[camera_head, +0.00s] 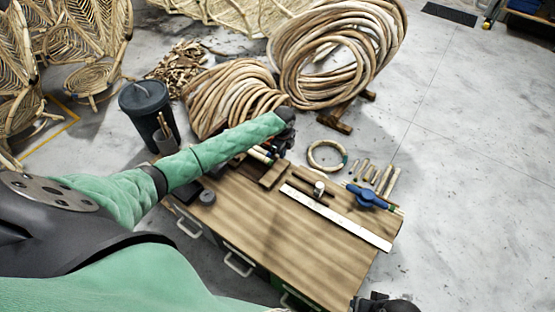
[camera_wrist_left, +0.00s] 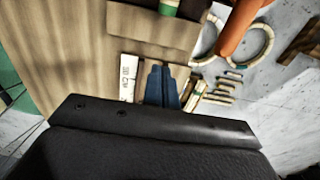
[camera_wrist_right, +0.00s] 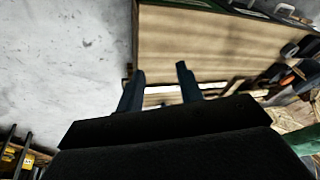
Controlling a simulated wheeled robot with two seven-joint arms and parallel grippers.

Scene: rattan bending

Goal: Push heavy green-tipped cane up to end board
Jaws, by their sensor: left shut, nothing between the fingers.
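Light canes with coloured tips (camera_head: 262,156) lie at the bench's far left edge, partly hidden by my left arm; I cannot tell which is the heavy one. In the left wrist view a green-tipped cane end (camera_wrist_left: 168,7) shows at the top edge, against a brown wooden board (camera_wrist_left: 150,28). That board also seems to show in the head view (camera_head: 273,174). My left gripper (camera_wrist_left: 162,69) is shut and empty, held above the bench near the canes. My right gripper (camera_wrist_right: 161,72) is open and empty, low by the bench's near right corner.
Large rattan coils (camera_head: 335,50) and a dark bucket (camera_head: 146,108) stand behind.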

